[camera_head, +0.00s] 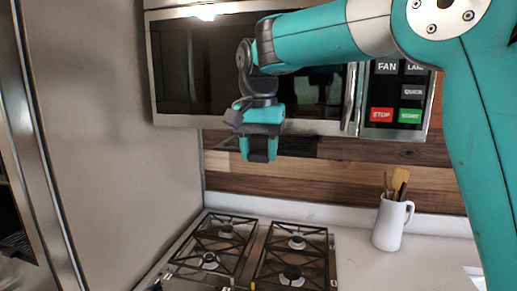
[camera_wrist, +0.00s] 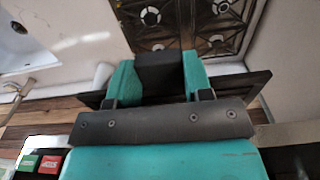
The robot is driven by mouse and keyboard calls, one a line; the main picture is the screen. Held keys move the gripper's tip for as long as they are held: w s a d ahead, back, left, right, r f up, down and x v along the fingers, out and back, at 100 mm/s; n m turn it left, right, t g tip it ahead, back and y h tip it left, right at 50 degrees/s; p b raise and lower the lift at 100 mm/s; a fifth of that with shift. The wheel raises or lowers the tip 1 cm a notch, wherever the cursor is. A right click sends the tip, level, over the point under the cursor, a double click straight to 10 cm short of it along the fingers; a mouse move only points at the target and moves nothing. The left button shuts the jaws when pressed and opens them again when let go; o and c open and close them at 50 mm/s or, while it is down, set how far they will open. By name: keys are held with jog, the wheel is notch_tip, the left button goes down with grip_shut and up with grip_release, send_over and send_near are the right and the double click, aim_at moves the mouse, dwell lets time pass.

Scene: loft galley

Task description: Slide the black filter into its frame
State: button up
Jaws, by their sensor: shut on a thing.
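The black filter (camera_head: 299,146) is a thin dark panel just below the microwave's lower edge, in front of the wood wall. In the wrist view the filter (camera_wrist: 252,86) sticks out on both sides of my fingers, slightly tilted in the picture. My gripper (camera_head: 259,157) is shut on it, with a dark block between the two teal fingers in the wrist view (camera_wrist: 160,70). My gripper hides the filter's middle. The frame cannot be made out in either view, and I cannot tell whether the filter touches it.
The microwave (camera_head: 210,70) hangs close behind my gripper. A gas stove (camera_head: 262,255) lies below. A white jug (camera_head: 390,226) with utensils stands on the counter (camera_head: 360,268) at right. A tall grey panel (camera_head: 110,130) bounds the left. Free air lies between gripper and stove.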

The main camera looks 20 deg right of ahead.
jog(key=shift+w+d+r+p, duration=0.1)
jog(key=shift+w+d+p, duration=1.05)
jog(key=shift+w+p, duration=0.35)
jog(key=shift+w+d+f+p, duration=0.1)
jog(key=shift+w+d+p, duration=1.05)
jog(key=shift+w+p, duration=0.4)
jog(key=shift+w+d+r+p, duration=0.1)
jog(key=shift+w+d+p, duration=1.15)
jog(key=shift+w, duration=0.4)
jog(key=shift+a, duration=0.15)
jog(key=shift+s+a, duration=0.1)
jog(key=shift+s, duration=0.05)
jog(key=shift+s+a+b, duration=0.65)
jog(key=shift+s+b, duration=0.25)
jog(key=shift+s+a+b, duration=0.85)
jog(key=shift+s+a, duration=0.25)
jog(key=shift+s, duration=0.45)
jog(key=shift+s+a+b, duration=0.85)
jog(key=shift+s+a, duration=0.3)
jog(key=shift+s, duration=0.4)
jog(key=shift+s+a+b, duration=0.85)
jog(key=shift+s+a, duration=0.25)
jog(key=shift+s, duration=0.45)
